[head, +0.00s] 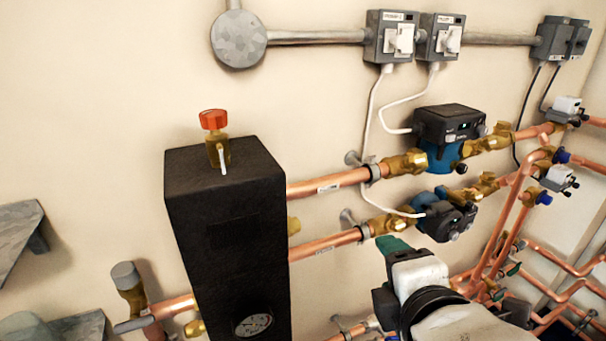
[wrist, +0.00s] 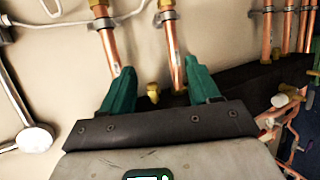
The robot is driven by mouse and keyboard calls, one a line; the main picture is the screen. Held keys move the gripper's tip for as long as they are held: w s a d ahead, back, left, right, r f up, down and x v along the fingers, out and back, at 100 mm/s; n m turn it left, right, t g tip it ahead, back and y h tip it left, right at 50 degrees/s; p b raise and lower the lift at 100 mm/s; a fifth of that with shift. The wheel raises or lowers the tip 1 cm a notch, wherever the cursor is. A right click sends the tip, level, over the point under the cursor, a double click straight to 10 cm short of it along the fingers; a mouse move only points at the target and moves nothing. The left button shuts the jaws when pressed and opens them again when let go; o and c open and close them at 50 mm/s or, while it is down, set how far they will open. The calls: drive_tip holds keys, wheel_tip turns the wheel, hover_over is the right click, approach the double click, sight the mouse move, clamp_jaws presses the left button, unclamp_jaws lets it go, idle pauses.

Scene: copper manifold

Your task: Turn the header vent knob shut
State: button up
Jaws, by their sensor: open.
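The header vent knob (head: 213,119) is orange-red and sits on a brass vent body (head: 218,152) on top of the tall black header (head: 225,235), in the head view. I cannot make it out in the wrist view. My gripper (head: 394,247) is to the right of the header and lower than the knob, well apart from it. In the wrist view its two green fingers (wrist: 158,68) are spread with nothing held between them. Beyond them are copper pipes, a brass stub (wrist: 153,92) and part of the dark header (wrist: 248,88).
Two copper pipes (head: 330,185) run right from the header to blue-and-black pumps (head: 448,135), near my gripper. Grey switch boxes (head: 392,38) with hanging white cables are on the wall above. Wall around and above the knob is mostly bare, below a round grey box (head: 238,40).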

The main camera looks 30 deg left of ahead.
drive_tip(key=s+a+r+n+t+y, duration=0.2)
drive_tip(key=s+a+r+n+y, duration=0.2)
drive_tip(key=a+r+n, duration=0.8)
drive_tip(key=n+y, duration=0.3)
drive_tip(key=n, duration=0.5)
approach(214, 117)
drive_tip(key=w, duration=0.1)
drive_tip(key=shift+g, duration=0.4)
drive_tip(key=p+x, duration=0.1)
drive_tip(key=x, duration=0.4)
drive_tip(key=p+x, duration=0.1)
drive_tip(key=x, duration=0.5)
drive_tip(key=shift+a+r, duration=0.2)
drive_tip(key=shift+r, duration=0.05)
drive_tip(key=c, duration=1)
drive_tip(key=shift+o, duration=0.2)
